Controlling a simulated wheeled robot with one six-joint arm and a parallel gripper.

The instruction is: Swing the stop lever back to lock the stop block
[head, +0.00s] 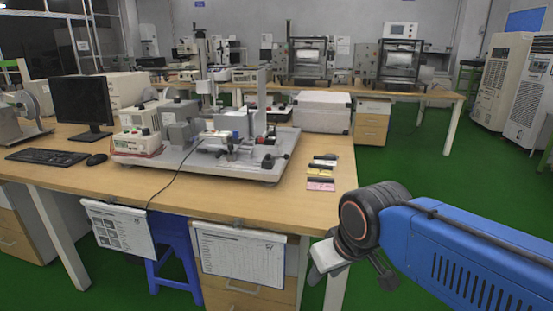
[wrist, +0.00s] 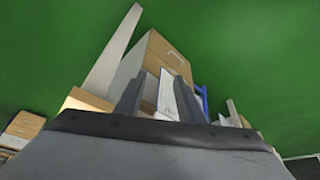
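The test rig (head: 215,160) stands on a grey base plate on the near wooden table. Small dark parts (head: 268,160) sit at its right end; they are too small to tell which is the stop lever and which is the stop block. My gripper is off the table's front right corner, to the right of the rig and well apart from it. In the wrist view my gripper (wrist: 160,76) shows two dark fingers spread apart with nothing between them. The rig's lever cannot be made out in the wrist view.
A monitor (head: 82,103), keyboard (head: 46,156) and mouse (head: 96,159) are on the table's left. Small coloured cards (head: 321,173) lie right of the rig. Clipboards (head: 240,254) hang at the front edge. A blue stool (head: 176,255) is below. Green floor is open to the right.

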